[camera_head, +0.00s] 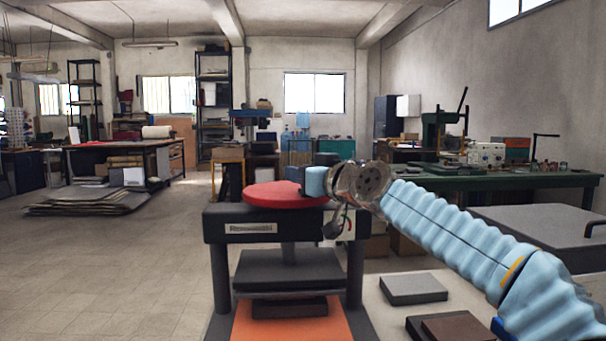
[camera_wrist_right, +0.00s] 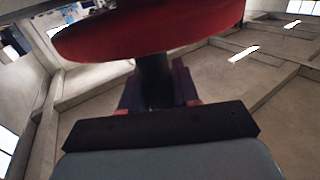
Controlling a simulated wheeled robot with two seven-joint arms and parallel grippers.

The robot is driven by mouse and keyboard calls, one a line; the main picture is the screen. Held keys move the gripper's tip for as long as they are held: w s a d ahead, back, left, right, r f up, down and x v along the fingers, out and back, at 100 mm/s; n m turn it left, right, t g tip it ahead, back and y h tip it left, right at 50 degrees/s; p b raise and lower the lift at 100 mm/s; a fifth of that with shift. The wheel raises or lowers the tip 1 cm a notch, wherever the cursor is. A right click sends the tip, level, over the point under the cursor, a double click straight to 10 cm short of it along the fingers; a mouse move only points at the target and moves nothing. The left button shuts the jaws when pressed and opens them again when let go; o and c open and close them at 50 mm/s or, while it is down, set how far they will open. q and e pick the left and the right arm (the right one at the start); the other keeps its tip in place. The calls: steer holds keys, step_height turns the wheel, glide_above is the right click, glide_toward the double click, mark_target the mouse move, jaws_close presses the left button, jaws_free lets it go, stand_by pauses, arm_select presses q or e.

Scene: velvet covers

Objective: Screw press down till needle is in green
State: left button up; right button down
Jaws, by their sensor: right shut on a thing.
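The black press (camera_head: 265,226) has a red round handwheel (camera_head: 268,196) on top, level above the crossbeam; its red disc also shows in the right wrist view (camera_wrist_right: 150,30). My right gripper (camera_head: 322,174) is at the wheel's right side. In the wrist view it is shut on the dark upright handle (camera_wrist_right: 154,75) of the wheel. The gauge (camera_head: 349,222) on the press's right front is partly covered by my wrist; its needle cannot be read. The dark pressing plate (camera_head: 285,272) hangs between the posts, above a dark block (camera_head: 288,307). My left gripper is out of view.
An orange mat (camera_head: 255,325) lies under the dark block. A grey slab (camera_head: 413,289) and a brown block (camera_head: 458,330) lie to the right on the pale tabletop. A green bench (camera_head: 530,180) with machines stands behind. Above the wheel is free room.

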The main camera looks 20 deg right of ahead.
steer(key=shift+a, duration=0.15)
steer(key=c, duration=0.9)
jaws_free()
steer(key=shift+w, duration=0.1)
steer(key=shift+c, duration=0.2)
steer(key=shift+s+f, duration=0.1)
steer(key=shift+s, duration=0.35)
steer(key=s+d+b, duration=0.2)
steer(key=s+b, duration=0.1)
steer(key=s, duration=0.9)
steer(key=shift+s+d+b, duration=0.2)
steer(key=shift+s+b, duration=0.1)
steer(key=shift+s, duration=0.1)
steer(key=shift+c, duration=0.4)
